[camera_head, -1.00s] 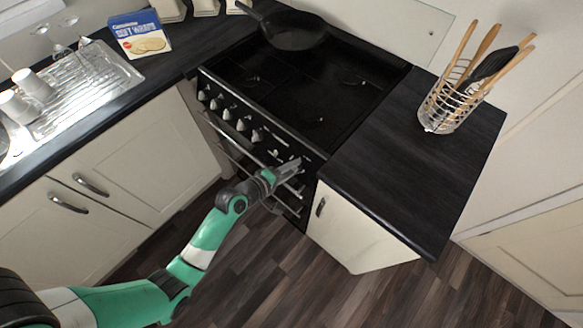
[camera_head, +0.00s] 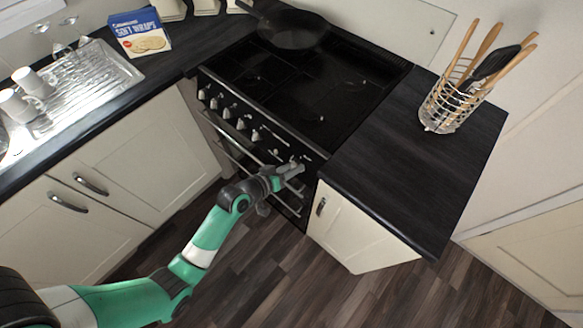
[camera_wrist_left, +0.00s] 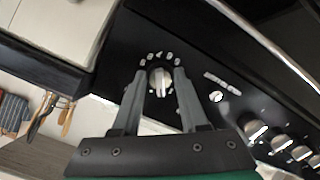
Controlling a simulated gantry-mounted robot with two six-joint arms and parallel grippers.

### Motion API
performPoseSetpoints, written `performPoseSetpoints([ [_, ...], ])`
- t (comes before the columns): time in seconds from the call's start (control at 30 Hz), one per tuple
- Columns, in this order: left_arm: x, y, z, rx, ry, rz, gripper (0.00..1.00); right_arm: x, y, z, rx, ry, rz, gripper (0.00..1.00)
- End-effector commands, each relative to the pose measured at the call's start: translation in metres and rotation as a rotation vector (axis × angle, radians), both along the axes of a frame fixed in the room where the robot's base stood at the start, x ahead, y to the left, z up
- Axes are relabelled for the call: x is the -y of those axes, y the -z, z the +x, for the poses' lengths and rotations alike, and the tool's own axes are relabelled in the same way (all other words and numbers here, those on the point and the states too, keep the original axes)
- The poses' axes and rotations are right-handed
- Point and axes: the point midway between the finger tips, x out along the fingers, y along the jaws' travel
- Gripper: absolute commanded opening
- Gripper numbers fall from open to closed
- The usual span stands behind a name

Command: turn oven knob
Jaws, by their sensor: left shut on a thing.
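The black oven (camera_head: 268,150) has a row of silver knobs along its front panel. In the head view my left gripper (camera_head: 296,166) is at the right end of that row. In the left wrist view one silver knob (camera_wrist_left: 159,79) with white marks around it sits between the two fingers of the left gripper (camera_wrist_left: 160,84). The gripper is shut on this knob, though thin gaps seem to show beside it in this view. The knob is mostly hidden in the head view. My right gripper is not in view.
Several other knobs (camera_wrist_left: 280,143) are in line beside the gripped one. A metal rail (camera_wrist_left: 265,40) runs along the oven front. A black pan (camera_head: 292,30) sits on the hob. A utensil holder (camera_head: 447,106) stands on the right worktop (camera_head: 400,165).

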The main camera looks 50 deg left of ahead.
Motion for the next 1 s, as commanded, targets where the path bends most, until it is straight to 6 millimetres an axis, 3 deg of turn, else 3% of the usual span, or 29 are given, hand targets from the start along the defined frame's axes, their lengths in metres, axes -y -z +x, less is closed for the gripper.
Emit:
performPoseSetpoints([
  [0.5, -0.0004, 0.0001, 0.0000, -0.039, 0.184, 0.393, 0.00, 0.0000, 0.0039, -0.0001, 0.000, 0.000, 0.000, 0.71],
  [1.0, -0.0010, 0.0000, -0.0002, -0.054, 0.249, 0.533, 0.00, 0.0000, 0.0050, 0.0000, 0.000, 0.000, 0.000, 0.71],
])
